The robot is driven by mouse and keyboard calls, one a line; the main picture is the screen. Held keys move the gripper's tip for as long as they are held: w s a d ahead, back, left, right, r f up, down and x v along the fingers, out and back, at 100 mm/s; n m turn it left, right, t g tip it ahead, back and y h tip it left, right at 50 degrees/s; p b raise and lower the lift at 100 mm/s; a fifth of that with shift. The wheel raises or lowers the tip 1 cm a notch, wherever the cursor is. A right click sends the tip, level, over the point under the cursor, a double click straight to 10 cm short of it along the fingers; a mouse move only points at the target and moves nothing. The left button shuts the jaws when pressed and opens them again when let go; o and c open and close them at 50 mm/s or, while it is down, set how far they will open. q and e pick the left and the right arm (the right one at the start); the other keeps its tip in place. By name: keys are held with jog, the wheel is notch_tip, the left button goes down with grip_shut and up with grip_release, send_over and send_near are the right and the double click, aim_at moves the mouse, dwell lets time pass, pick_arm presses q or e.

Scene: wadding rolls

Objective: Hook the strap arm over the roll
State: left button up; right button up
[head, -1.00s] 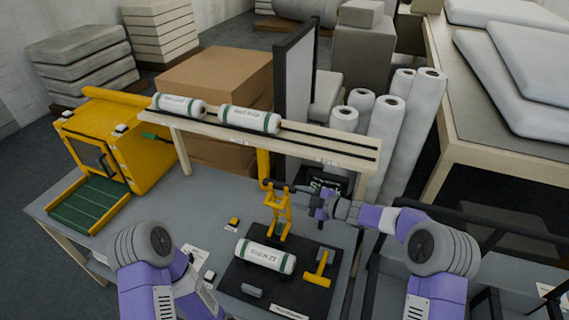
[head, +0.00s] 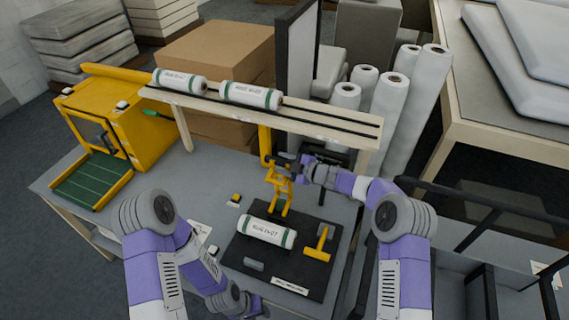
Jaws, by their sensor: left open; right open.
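A white roll with green end bands (head: 267,231) lies on a black mat (head: 309,272) on the grey bench. The yellow strap arm (head: 280,192) hangs from a yellow post just behind the roll, its lower end close to the roll but not seen over it. My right gripper (head: 285,160) is open at the top of the strap arm; its dark fingers overlap it, and I cannot tell if they touch. My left gripper (head: 256,307) is low at the front of the bench, below the mat; it is open, with its fingers barely visible.
A yellow T-shaped handle (head: 318,246) and a small grey block (head: 254,264) lie on the mat. A shelf (head: 320,124) with two more rolls (head: 250,95) stands behind. A yellow machine (head: 110,130) with a green ramp is at the left. Tall white rolls stand at the right.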

jog(key=shift+c, duration=0.3)
grip_shut()
jog(key=s+a+f+n+t+b, duration=0.1)
jog(key=s+b, duration=0.6)
jog(key=b, duration=0.7)
jog(key=s+a+f+n+t+b, duration=0.1)
jog(key=s+a+n+b, duration=0.2)
jog(key=s+b, duration=0.4)
jog(key=shift+a+y+b, duration=0.3)
jog(key=shift+b, duration=3.5)
jog(key=shift+s, duration=0.1)
